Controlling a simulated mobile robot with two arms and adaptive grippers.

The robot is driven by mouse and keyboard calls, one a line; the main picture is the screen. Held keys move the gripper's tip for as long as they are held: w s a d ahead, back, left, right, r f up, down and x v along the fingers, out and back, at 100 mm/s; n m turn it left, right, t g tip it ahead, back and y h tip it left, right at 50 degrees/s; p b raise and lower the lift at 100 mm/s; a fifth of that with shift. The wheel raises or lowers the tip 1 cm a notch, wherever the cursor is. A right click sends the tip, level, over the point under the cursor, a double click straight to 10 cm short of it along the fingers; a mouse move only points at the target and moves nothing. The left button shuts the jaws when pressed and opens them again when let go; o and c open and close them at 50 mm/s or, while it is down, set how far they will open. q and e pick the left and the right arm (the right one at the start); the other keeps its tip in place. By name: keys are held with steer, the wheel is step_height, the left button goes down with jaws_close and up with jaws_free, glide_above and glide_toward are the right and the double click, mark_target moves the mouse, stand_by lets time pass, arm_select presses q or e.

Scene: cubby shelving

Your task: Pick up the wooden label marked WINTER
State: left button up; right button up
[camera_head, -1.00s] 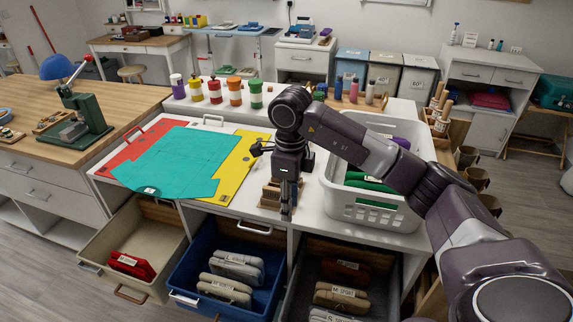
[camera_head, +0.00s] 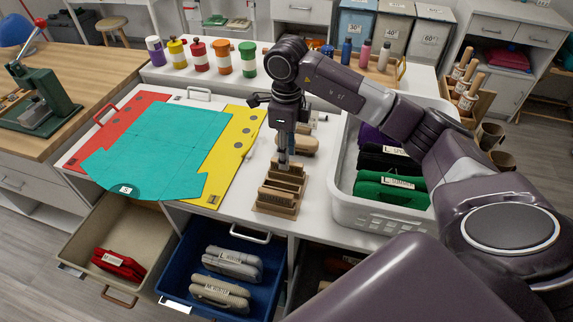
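A small wooden rack (camera_head: 276,208) stands on the white counter near its front edge, right of the yellow board. Several wooden labels (camera_head: 284,183) stand in its slots, one behind another. Their lettering is too small for me to read, so I cannot tell which is marked WINTER. My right gripper (camera_head: 284,163) points straight down at the rear of the rack, its tips at or just above the rear label. The fingers are seen nearly edge-on, so I cannot tell whether they are open or touching a label. My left gripper is not in view.
A white basket (camera_head: 345,205) with folded cloth bundles stands close right of the rack. A teal sheet (camera_head: 155,150) over red and yellow boards lies left. Open drawers, including a blue one (camera_head: 180,280), jut out below. Coloured jars (camera_head: 248,60) stand behind.

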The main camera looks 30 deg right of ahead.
steer(key=f, duration=0.1)
steer(key=f+p, duration=0.1)
steer(key=f, duration=0.1)
steer(key=w+f, duration=0.1)
steer(key=f, duration=0.1)
steer(key=shift+d+p, duration=0.4)
steer(key=shift+a+f, duration=0.1)
steer(key=shift+f, duration=0.1)
steer(key=shift+c, duration=0.4)
jaws_close()
